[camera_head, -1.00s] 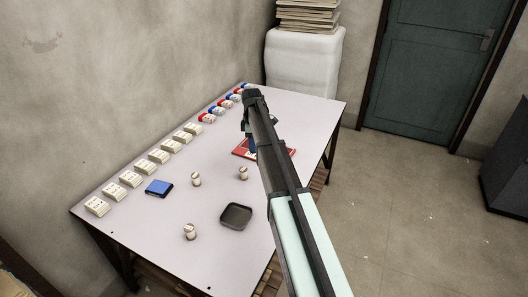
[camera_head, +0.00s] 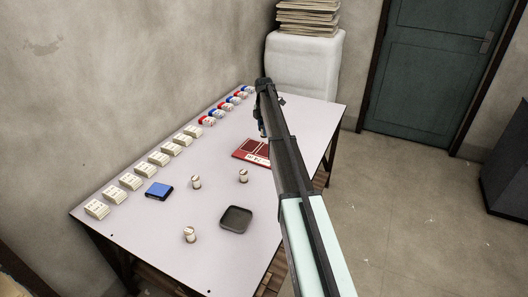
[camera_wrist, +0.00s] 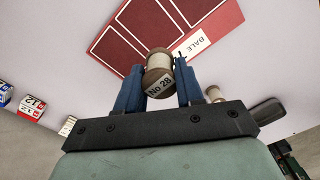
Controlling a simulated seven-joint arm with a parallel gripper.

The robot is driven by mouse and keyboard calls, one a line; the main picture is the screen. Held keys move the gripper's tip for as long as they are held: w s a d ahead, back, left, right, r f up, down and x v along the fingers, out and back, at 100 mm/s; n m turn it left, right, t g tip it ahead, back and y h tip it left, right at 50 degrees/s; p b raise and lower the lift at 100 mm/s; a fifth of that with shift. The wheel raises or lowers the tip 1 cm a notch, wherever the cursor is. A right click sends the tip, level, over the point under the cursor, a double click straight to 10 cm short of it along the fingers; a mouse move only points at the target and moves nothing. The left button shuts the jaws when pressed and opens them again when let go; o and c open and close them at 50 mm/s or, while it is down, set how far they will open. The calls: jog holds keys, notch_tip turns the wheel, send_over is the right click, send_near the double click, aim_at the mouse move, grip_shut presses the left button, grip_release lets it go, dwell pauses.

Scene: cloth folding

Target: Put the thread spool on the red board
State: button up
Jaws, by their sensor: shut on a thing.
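My gripper (camera_wrist: 159,84) is shut on a thread spool (camera_wrist: 159,65) in the wrist view. The spool has pale thread, brown ends and a label reading "No 28". It sits between the two blue fingers and overlaps the near edge of the red board (camera_wrist: 125,48) in that view. The board has darker red panels and a white label strip. In the head view the red board (camera_head: 246,152) lies flat on the table, left of my arm. My gripper (camera_head: 264,131) shows there just beyond the board, partly hidden by my arm. The held spool is hidden there.
Loose spools (camera_head: 196,181) (camera_head: 243,175) (camera_head: 190,233) stand on the table (camera_head: 160,230). A dark tray (camera_head: 236,219) and a blue box (camera_head: 159,190) lie nearby. Pale packets (camera_head: 131,181) and red and blue ones (camera_head: 207,120) line the wall side.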

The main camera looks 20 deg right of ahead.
notch_tip(320, 180, down, 10)
jog(key=shift+r, duration=0.15)
dwell(0.4)
jog(key=o, duration=1)
notch_tip(320, 180, up, 12)
jog(key=shift+r, duration=0.1)
dwell(0.5)
